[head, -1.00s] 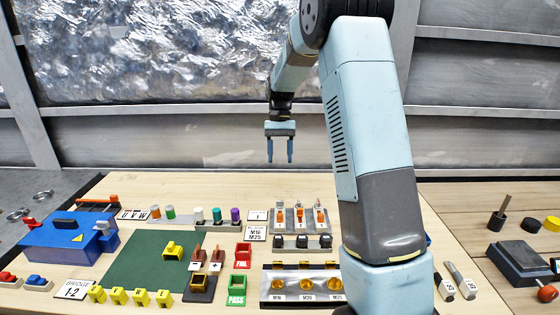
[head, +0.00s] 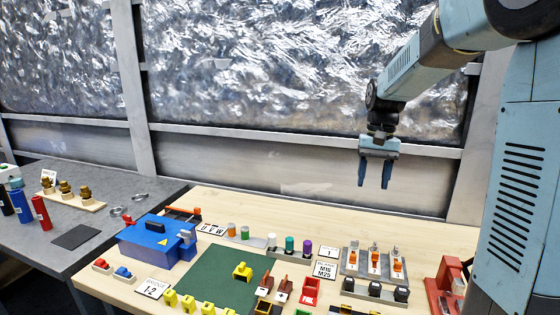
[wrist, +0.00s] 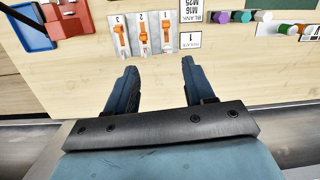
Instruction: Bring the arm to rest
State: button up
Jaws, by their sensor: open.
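My gripper (head: 375,174) hangs above the back edge of the wooden workbench (head: 420,236) in the head view, fingers pointing down, apart and empty. In the wrist view, the two blue fingers (wrist: 158,82) are spread with nothing between them. My arm comes in from the right side of the head view. Beyond the fingertips in the wrist view lies a grey holder (wrist: 142,36) with orange-handled pieces numbered 1 to 3; it also shows in the head view (head: 374,263), below and in front of the gripper. The gripper touches nothing that I can see.
A blue motor box (head: 158,240) and a green mat (head: 215,290) lie on the bench at left. Coloured cylinders stand along the back. A red device (head: 445,287) stands at right by my arm. A grey table (head: 70,225) is at far left. Air around the gripper is clear.

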jog(key=s+r+n+t, duration=0.1)
jog(key=s+t, duration=0.2)
jog(key=s, duration=0.9)
jog(key=s+r+n+t, duration=0.1)
jog(key=s+r+t, duration=0.1)
jog(key=s, duration=0.9)
jog(key=shift+s+a+r+t+h, duration=0.25)
jog(key=shift+s+a+t+h, duration=0.15)
jog(key=shift+t, duration=0.5)
jog(key=shift+c, duration=0.5)
